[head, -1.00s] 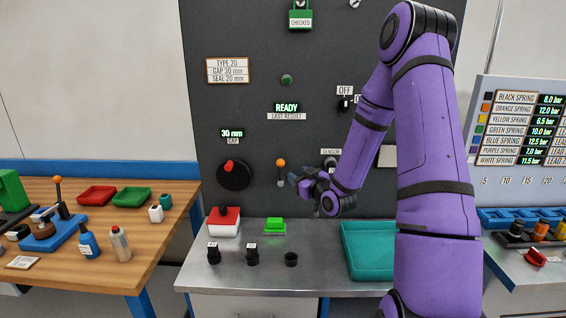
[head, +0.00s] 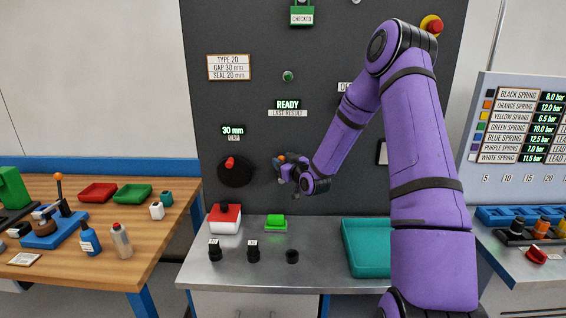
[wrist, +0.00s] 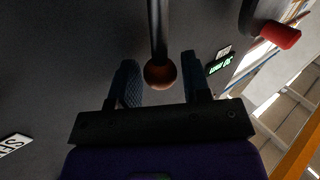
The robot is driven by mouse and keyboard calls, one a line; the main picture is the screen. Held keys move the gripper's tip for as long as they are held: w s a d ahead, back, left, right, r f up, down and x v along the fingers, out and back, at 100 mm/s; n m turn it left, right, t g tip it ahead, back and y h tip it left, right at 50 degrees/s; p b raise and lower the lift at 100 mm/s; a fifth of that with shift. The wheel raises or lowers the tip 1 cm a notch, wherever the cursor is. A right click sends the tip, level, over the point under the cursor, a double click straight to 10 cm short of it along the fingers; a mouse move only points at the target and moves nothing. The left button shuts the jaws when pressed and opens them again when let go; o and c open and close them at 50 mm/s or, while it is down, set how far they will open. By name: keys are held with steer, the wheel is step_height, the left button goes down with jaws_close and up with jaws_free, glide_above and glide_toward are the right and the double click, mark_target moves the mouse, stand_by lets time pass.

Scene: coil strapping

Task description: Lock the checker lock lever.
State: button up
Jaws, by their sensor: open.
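The checker lock lever (wrist: 157,30) is a thin dark rod with an orange ball knob (wrist: 160,74) on its end, set on the dark panel. In the wrist view the knob lies between the two fingertips of my gripper (wrist: 160,78). The fingers are open, with a visible gap on both sides of the knob. In the head view my gripper (head: 284,168) is at the lever, right of the red-pointer dial, and hides most of it.
The gap dial (head: 235,174) with its red pointer is just left of my gripper. Below are a red-topped white box (head: 225,220), a green button (head: 275,222) and a teal tray (head: 366,262).

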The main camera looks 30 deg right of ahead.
jaws_close()
steer(key=shift+a, duration=0.1)
